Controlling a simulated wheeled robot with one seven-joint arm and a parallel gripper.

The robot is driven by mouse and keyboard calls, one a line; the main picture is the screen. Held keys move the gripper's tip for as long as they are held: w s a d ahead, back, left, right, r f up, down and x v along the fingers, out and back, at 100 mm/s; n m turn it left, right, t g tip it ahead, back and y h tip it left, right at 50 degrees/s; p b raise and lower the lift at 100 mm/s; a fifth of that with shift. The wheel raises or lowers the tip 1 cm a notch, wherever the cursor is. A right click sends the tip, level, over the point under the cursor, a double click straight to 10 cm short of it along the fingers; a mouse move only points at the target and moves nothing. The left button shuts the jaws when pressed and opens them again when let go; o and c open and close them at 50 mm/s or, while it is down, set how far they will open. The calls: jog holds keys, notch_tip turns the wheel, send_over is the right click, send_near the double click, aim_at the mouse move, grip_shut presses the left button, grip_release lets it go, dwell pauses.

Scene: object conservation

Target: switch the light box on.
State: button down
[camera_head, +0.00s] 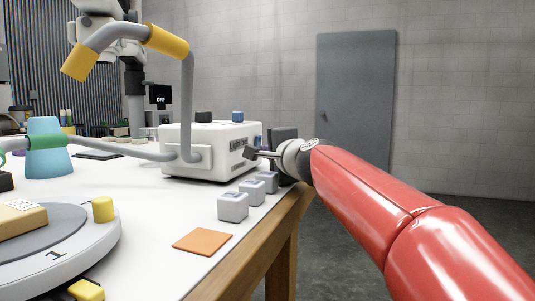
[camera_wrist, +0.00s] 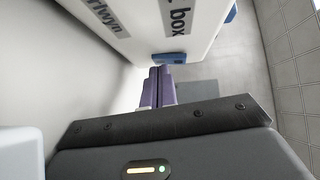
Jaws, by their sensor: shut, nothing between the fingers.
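The light box is a white case (camera_head: 205,150) at the back right of the table, with dark lettering on its right face. A dark knob (camera_head: 203,117) and a blue knob (camera_head: 237,117) stand on its top. In the wrist view, the white case (camera_wrist: 130,35) fills the upper part, with a label ending in "box" and a blue part (camera_wrist: 171,57) at its lower edge. My gripper (camera_head: 249,153) is shut beside the right face. In the wrist view its fingers (camera_wrist: 158,76) are together, close to the blue part; whether they touch cannot be told.
A small black sign (camera_head: 160,97) behind the case reads "OFF". A grey bent tube with yellow bands (camera_head: 167,40) rises at the case. Several grey cubes (camera_head: 233,206) and an orange square (camera_head: 202,240) lie along the right table edge. A round turntable (camera_head: 95,240) is at front left.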

jog(key=b+v, duration=0.1)
jog(key=v, duration=0.6)
jog(key=shift+s+d+b, duration=0.1)
jog(key=shift+s+b, duration=0.1)
jog(key=shift+b, duration=0.2)
